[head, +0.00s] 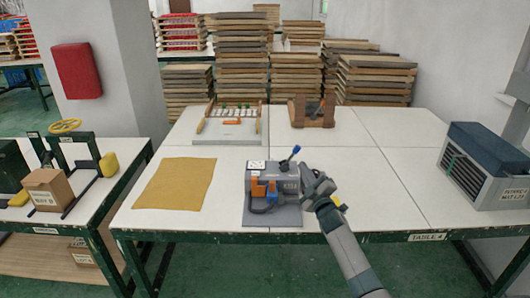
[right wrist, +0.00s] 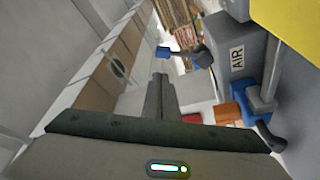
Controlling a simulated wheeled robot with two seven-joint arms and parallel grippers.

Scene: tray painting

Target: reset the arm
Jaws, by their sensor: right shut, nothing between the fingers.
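My right gripper (head: 312,178) is at the right side of a grey machine (head: 281,180) on the white table. The gripper is shut and empty. The machine has a blue-knobbed lever (head: 291,157) on top and orange and blue parts at its front left. In the right wrist view the shut fingers (right wrist: 160,90) point up the picture. The machine's "AIR" side (right wrist: 240,55) is to their right, and the blue knob (right wrist: 163,52) shows just above the fingertips; I cannot tell whether they touch. My left gripper is not in view.
A yellow-brown cloth (head: 175,184) lies left of the machine. A wooden-sided frame (head: 232,125) and a brown wooden holder (head: 311,113) stand behind. A blue-topped grey unit (head: 478,172) is at the right. A side table with a carton (head: 47,190) is at left. The table's right middle is clear.

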